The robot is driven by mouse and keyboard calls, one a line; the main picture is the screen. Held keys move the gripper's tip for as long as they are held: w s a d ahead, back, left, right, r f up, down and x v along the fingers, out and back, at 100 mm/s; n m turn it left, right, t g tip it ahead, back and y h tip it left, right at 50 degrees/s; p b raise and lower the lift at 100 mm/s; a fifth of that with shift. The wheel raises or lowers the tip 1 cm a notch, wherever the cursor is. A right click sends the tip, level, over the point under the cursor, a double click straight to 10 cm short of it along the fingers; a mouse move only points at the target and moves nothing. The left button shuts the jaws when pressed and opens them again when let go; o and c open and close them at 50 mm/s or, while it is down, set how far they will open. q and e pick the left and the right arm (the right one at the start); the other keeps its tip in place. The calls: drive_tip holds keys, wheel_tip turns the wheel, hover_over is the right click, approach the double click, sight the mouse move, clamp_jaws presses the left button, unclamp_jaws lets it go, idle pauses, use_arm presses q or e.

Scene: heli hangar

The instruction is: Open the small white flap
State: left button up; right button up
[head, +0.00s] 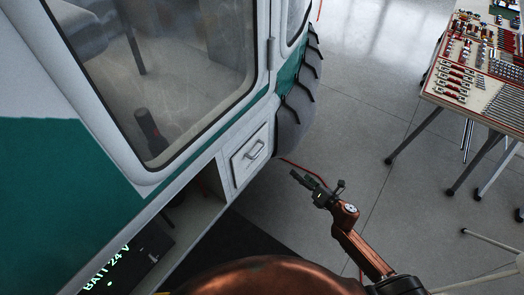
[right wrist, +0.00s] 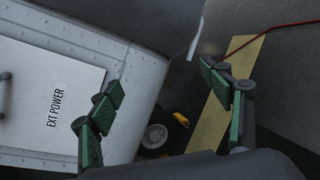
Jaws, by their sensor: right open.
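The small white flap (head: 246,158) is in the side of the white and green helicopter and has a metal handle (head: 255,150). It looks shut in the head view. In the right wrist view the flap (right wrist: 40,75) is marked "EXT POWER" and fills the left side, with part of its handle at the left edge. My right gripper (head: 318,183) is open and empty, to the right of the flap and apart from it. Its two green-padded fingers (right wrist: 162,85) are spread wide in the right wrist view. My left gripper is not in view.
Left of the flap is an open recess with a "BATT 24 V" panel (head: 112,268). A red cable (head: 305,169) runs behind my right gripper. A tool table (head: 478,88) stands at the upper right. The floor between is mostly clear.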

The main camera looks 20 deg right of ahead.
drive_tip(key=a+r+n+y, duration=0.4)
drive_tip(key=a+r+n, duration=0.4)
drive_tip(key=r, duration=0.6)
drive_tip(key=n+y, duration=0.2)
drive_tip(key=n, duration=0.4)
approach(259, 151)
drive_tip(key=x, duration=0.2)
drive_tip(key=p+x, duration=0.1)
drive_tip(key=x, duration=0.7)
drive_tip(key=shift+w+f+p, duration=0.15)
drive_tip(key=shift+f+p, duration=0.1)
drive_tip(key=shift+p, duration=0.1)
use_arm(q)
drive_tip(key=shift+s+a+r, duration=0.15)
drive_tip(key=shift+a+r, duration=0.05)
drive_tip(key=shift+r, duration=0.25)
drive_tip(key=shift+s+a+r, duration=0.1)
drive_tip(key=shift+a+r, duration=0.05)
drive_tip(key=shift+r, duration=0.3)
use_arm(e)
drive_tip(key=shift+d, duration=0.1)
drive_tip(key=c, duration=1.4)
